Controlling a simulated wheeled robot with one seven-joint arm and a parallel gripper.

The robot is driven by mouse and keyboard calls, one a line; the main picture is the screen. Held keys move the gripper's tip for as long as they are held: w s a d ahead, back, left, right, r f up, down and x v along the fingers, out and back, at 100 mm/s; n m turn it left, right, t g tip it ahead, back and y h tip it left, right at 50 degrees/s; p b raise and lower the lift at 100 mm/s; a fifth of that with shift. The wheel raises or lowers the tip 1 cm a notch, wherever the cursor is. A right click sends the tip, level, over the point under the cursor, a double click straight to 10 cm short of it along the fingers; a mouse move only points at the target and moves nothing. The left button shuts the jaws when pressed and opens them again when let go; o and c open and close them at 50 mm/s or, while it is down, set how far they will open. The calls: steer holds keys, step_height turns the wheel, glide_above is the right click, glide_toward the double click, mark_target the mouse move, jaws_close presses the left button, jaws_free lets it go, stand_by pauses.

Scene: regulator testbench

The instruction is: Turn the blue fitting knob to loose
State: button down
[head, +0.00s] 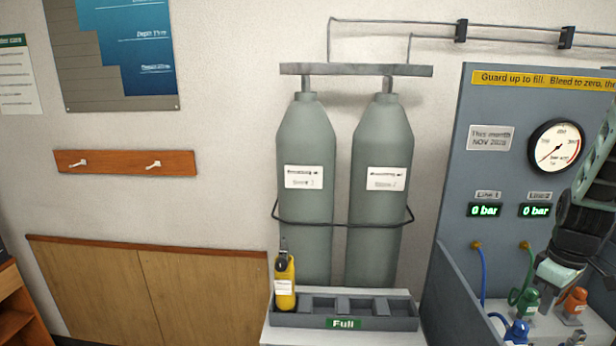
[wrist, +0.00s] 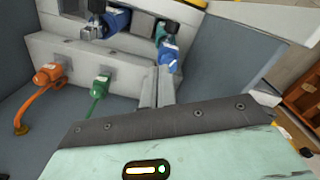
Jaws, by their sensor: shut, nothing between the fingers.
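A blue fitting knob with a white mark (head: 518,331) stands low at the bench front in the head view. It also shows in the wrist view (wrist: 168,52), just beyond my fingertips. I cannot tell whether my fingers touch it. A second blue part (head: 577,339) is at the lower right edge of the head view and at the top of the wrist view (wrist: 115,22). My gripper (wrist: 161,72) is shut and empty, its fingers side by side. In the head view my gripper (head: 553,281) hangs over the bench near the green fitting. The knob's setting is not readable.
A green fitting (head: 526,300) and an orange fitting (head: 575,299) with hoses stand behind the blue parts. A grey side wall (head: 460,290) borders the bench on the left. A yellow cylinder (head: 285,283) stands in the "Full" rack (head: 385,322). Both line displays read 0 bar.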

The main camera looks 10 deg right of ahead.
mark_target(524, 342)
step_height(524, 342, down, 6)
steer(key=a+m+b, duration=0.3)
steer(key=m+b, duration=0.1)
steer(key=m, duration=0.2)
steer(key=shift+s, duration=0.4)
stand_by(0.4)
steer(key=shift+w+d, duration=0.3)
steer(key=shift+w, duration=0.25)
stand_by(0.9)
steer(key=shift+d+p, duration=0.3)
steer(key=shift+p, duration=0.25)
stand_by(0.5)
steer(key=shift+s, duration=0.1)
